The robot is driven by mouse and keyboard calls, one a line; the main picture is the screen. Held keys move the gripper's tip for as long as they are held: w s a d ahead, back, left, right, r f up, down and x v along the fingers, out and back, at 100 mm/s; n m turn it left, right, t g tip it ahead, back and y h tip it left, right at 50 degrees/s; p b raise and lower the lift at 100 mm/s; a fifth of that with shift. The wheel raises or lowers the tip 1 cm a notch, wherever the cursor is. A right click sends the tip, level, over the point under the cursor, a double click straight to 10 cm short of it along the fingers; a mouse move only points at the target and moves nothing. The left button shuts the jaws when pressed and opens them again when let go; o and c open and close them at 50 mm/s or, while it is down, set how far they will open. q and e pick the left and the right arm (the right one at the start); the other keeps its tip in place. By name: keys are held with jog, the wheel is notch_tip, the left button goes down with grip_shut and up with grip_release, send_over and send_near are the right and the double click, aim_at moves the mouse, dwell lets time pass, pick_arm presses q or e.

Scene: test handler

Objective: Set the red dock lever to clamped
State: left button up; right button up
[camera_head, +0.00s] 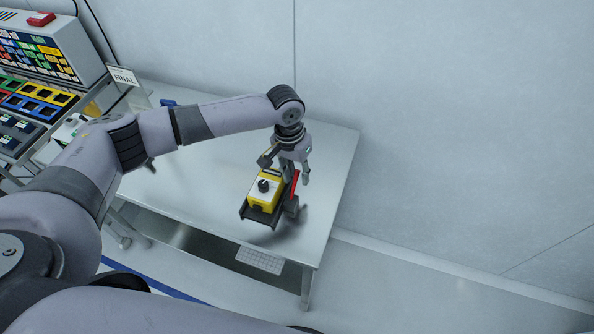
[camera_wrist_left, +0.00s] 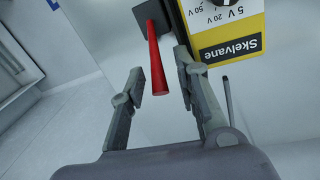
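The red dock lever (camera_head: 294,185) stands at the right side of the black dock (camera_head: 259,216) on the table. In the left wrist view the lever (camera_wrist_left: 157,62) runs from a dark block down toward my gripper. My left gripper (camera_head: 297,176) is open, and in the wrist view its two fingers (camera_wrist_left: 160,79) are on either side of the lever's free end, with gaps showing. Whether they touch it I cannot tell. A yellow meter (camera_head: 262,195) with a black knob sits in the dock; its label reads "Skelvane" in the wrist view (camera_wrist_left: 231,46). My right gripper is out of view.
The white table (camera_head: 190,190) has clear room left of the dock, and its right edge is close. A wall (camera_head: 440,110) rises behind. A rack with coloured bins (camera_head: 40,100) and a "FINAL" sign (camera_head: 123,76) stand at the left.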

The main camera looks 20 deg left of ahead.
pick_arm(q)
grip_shut()
dwell(0.4)
dwell(0.5)
